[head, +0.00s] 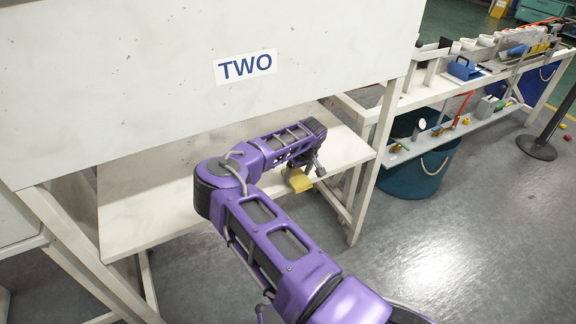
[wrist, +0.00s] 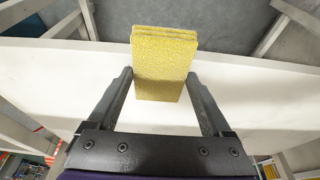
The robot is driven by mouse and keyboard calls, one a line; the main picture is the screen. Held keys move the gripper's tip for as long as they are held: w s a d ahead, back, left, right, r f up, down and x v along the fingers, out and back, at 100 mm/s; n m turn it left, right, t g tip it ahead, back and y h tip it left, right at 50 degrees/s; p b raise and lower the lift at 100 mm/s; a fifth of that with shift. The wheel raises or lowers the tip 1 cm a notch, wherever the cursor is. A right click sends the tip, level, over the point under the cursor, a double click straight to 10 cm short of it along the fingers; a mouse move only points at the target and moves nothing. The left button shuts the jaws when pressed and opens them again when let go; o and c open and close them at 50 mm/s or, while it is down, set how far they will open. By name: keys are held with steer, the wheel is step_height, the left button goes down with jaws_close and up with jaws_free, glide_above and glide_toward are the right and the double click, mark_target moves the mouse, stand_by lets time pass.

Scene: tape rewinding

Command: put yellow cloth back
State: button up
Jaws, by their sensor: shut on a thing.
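The yellow cloth (head: 299,181) is a folded, flat block at the front edge of the white lower shelf (head: 150,222), under the board marked TWO. My gripper (head: 306,168) is shut on it. In the wrist view the yellow cloth (wrist: 164,60) sits between the two dark fingers of my gripper (wrist: 160,78), its far end past the fingertips. The white shelf surface lies behind it in that view. I cannot tell whether the cloth touches the shelf or is just above it.
The board marked TWO (head: 245,66) hangs over the shelf. To the right stand a dark teal bin (head: 415,172) and a white rack (head: 435,92) with tools and parts. A black post base (head: 537,147) is farther right. The floor in front is clear.

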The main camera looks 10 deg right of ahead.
steer(key=w, duration=0.2)
steer(key=w+a, duration=0.1)
steer(key=w, duration=0.1)
steer(key=w+a, duration=0.1)
steer(key=w, duration=0.1)
steer(key=shift+w+f, duration=0.25)
steer(key=shift+f, duration=0.5)
steer(key=o, duration=1)
